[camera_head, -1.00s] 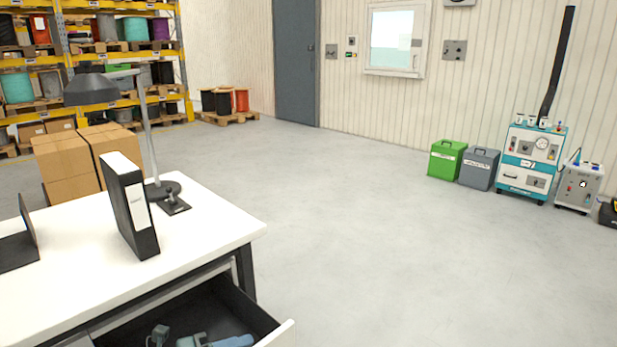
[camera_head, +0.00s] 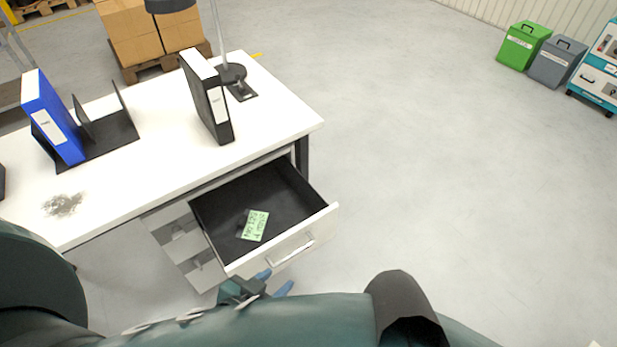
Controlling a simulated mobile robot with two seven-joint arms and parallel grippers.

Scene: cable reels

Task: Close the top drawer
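The top drawer (camera_head: 322,217) of the white desk is pulled open toward me, with a white front, dark inside and a bar handle (camera_head: 290,250). A green label or card with dark writing (camera_head: 256,225) and a small dark item beside it lie inside. My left gripper (camera_head: 274,281) is just below the drawer front in the picture, near the handle's left end. Its two blue fingertips are apart with nothing seen between them. My own teal arm hides part of the gripper. Whether it touches the drawer cannot be told. My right gripper is not in view.
The white desktop (camera_head: 150,175) holds a black binder (camera_head: 208,95), a blue binder (camera_head: 52,115) in a black stand and a lamp (camera_head: 231,73). More drawer fronts (camera_head: 180,240) lie below left. Cardboard boxes (camera_head: 140,35) stand behind.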

